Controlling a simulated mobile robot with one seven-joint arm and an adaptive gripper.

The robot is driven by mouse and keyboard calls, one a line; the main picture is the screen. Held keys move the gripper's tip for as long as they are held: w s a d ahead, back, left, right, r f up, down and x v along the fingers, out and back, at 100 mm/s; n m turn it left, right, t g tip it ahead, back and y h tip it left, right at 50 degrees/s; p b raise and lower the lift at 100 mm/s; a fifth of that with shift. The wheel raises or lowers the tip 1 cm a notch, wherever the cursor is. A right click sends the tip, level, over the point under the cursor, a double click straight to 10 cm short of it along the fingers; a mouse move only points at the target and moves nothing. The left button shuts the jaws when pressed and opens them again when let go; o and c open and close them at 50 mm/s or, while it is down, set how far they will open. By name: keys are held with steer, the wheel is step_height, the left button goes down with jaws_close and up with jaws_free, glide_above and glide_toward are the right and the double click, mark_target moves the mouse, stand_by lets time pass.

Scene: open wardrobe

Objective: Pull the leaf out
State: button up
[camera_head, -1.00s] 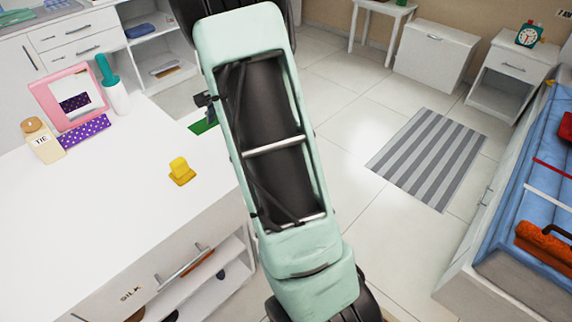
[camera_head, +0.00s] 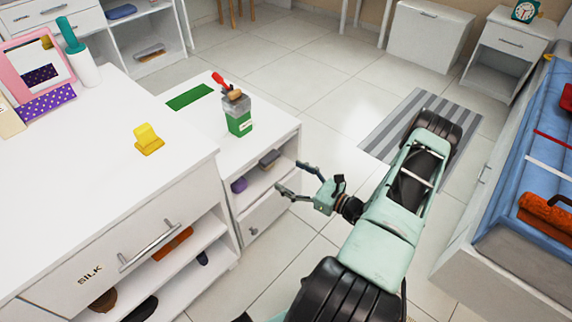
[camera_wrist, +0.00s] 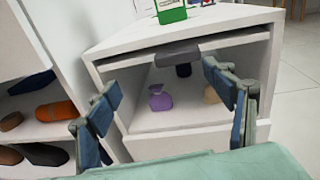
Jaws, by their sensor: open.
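The leaf (camera_wrist: 125,62) appears as a thin white board edge just under the top of the small white cabinet in the wrist view. A dark grey pull (camera_wrist: 178,57) hangs at the middle of that edge. The pull also seems to show in the head view (camera_head: 270,158), small and unclear. My gripper (camera_head: 297,179) is open and empty, in front of the cabinet's open side. In the wrist view its fingers (camera_wrist: 160,88) are spread to the left and right of the pull, apart from it. The rest of the leaf is hidden inside the cabinet.
The small cabinet (camera_head: 215,120) carries a green-labelled container (camera_head: 238,112) and a green mat (camera_head: 190,97). A purple pouch (camera_wrist: 160,98) sits on its shelf. The larger white counter (camera_head: 90,150) stands left. A bed (camera_head: 530,185) stands right.

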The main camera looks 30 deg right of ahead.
mark_target(273, 159)
steer(key=shift+m+t+h, duration=0.5)
steer(key=shift+m+h, duration=0.1)
steer(key=x, duration=0.3)
steer(key=d+b+x, duration=0.1)
steer(key=x, duration=0.2)
steer(key=b+x, duration=0.1)
steer(key=x, duration=0.2)
steer(key=shift+w+d+f, duration=0.3)
steer(key=shift+w+f, duration=0.05)
steer(key=shift+w, duration=0.25)
steer(key=shift+c, duration=0.5)
steer(key=c, duration=1.6)
steer(key=p+v, duration=0.1)
steer(key=v, duration=1.9)
steer(key=shift+s, duration=0.25)
steer(key=o, duration=1.7)
steer(key=shift+s, duration=0.1)
